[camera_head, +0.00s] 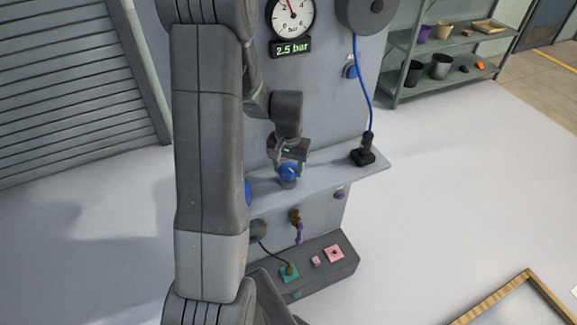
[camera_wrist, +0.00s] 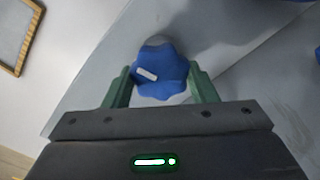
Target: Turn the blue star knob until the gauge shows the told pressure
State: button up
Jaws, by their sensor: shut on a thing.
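The blue star knob (camera_wrist: 162,78) sits on the grey ledge of the panel, with a short white mark on its top. My gripper (camera_wrist: 161,88) has its two green fingers on opposite sides of the knob and is shut on it. In the head view the knob (camera_head: 288,174) shows just below my gripper (camera_head: 288,165). The round gauge (camera_head: 291,14) is at the top of the panel, its top edge cut off, its needle pointing up and slightly left. The display (camera_head: 291,48) under it reads 2.5 bar.
A black joystick-like part (camera_head: 363,152) with a blue cable stands on the ledge (camera_head: 325,170) to the right. A control box (camera_head: 335,270) with pink and green pads is below. Shelves (camera_head: 440,60) stand at the back right. A wood-framed board (camera_head: 520,300) lies at lower right.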

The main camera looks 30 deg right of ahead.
aim_at(289, 167)
jog(key=shift+m+b, duration=0.55)
jog(key=shift+m, duration=0.75)
jog(key=o, duration=1)
notch_tip(289, 167, up, 14)
jog(key=shift+f+b, duration=0.1)
jog(key=shift+b, duration=0.35)
jog(key=shift+f, duration=0.1)
